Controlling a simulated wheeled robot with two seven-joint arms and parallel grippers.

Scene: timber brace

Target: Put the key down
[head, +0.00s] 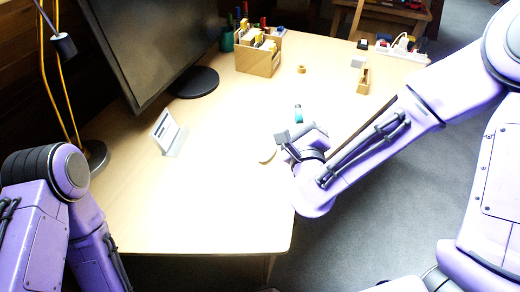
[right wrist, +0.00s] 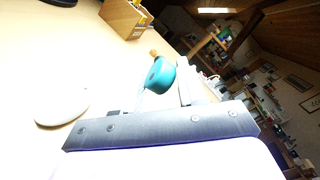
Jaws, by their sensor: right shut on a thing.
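The key shows a teal head in the right wrist view (right wrist: 160,76), with a thin pale part running from it toward my gripper. In the head view its small teal part (head: 298,114) is just beyond my right gripper (head: 296,131). My right gripper is shut on the key and holds it over the right part of the desk (head: 225,215). The grip itself is largely hidden, and I cannot tell whether the key touches the desk. My left arm is at the left edge, with its gripper out of view.
A white rounded mouse-like object (head: 267,151) lies beside my right gripper. A monitor (head: 150,40), a small white stand (head: 167,132) and a wooden organiser (head: 259,57) stand farther left and back. A tape roll (head: 301,69) lies behind. The front desk area is clear.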

